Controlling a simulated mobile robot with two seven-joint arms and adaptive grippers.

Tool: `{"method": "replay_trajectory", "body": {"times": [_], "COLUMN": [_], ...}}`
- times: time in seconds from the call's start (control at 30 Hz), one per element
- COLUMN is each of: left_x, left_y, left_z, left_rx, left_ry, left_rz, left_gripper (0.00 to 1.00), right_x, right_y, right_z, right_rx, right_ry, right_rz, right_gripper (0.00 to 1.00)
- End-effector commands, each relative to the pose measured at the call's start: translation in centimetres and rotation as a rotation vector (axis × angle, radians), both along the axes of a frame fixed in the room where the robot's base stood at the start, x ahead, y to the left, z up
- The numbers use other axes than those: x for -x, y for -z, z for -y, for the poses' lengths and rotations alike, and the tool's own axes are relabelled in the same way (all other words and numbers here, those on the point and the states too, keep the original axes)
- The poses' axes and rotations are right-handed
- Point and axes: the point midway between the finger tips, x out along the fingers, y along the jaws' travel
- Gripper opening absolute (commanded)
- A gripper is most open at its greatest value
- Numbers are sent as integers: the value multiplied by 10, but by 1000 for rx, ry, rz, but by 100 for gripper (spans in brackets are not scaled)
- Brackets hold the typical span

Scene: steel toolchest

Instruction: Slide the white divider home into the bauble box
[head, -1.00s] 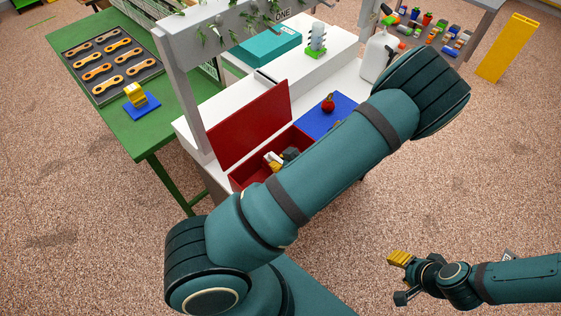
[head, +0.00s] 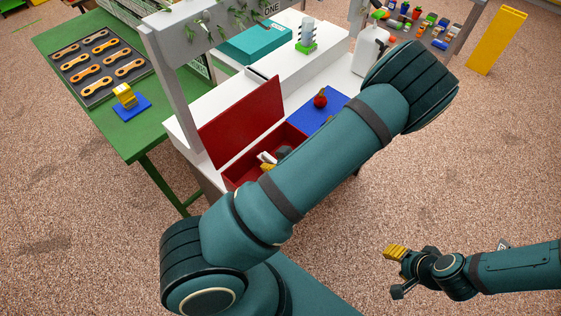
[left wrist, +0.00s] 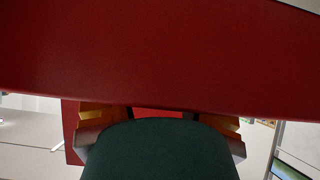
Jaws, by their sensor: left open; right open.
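The red box (head: 240,120), which I take to be the bauble box, stands on the white bench with its lid raised. My left gripper (head: 268,164) is at its opening, mostly hidden behind my left arm. In the left wrist view my left gripper's yellow-tipped fingers (left wrist: 160,125) are spread wide, with the red lid (left wrist: 160,50) filling the upper part. A small white patch shows by the gripper in the head view; I cannot tell whether it is the divider. No divider shows clearly. My right gripper (head: 397,272) is open and empty over the floor.
A blue mat (head: 310,116) with a red round object (head: 320,101) lies right of the box. A teal box (head: 256,44), a tower on a green base (head: 306,38) and a white bottle (head: 369,52) stand behind. A green table (head: 140,131) is at left.

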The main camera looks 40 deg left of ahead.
Motion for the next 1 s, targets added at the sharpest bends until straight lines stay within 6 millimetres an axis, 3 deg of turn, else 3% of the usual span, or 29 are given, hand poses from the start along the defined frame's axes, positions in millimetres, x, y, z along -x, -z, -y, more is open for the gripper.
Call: {"method": "replay_trajectory", "body": {"times": [0.6,1.0], "left_x": [6,8], "left_y": [-64,-73], "left_z": [82,92], "left_rx": [3,0], "left_ry": [0,0], "left_rz": [4,0], "left_gripper": [39,39], "right_x": [0,0], "right_y": [0,0], "right_z": [0,0], "right_rx": [0,0], "right_ry": [0,0], "right_rz": [0,0], "right_gripper": [47,47]}}
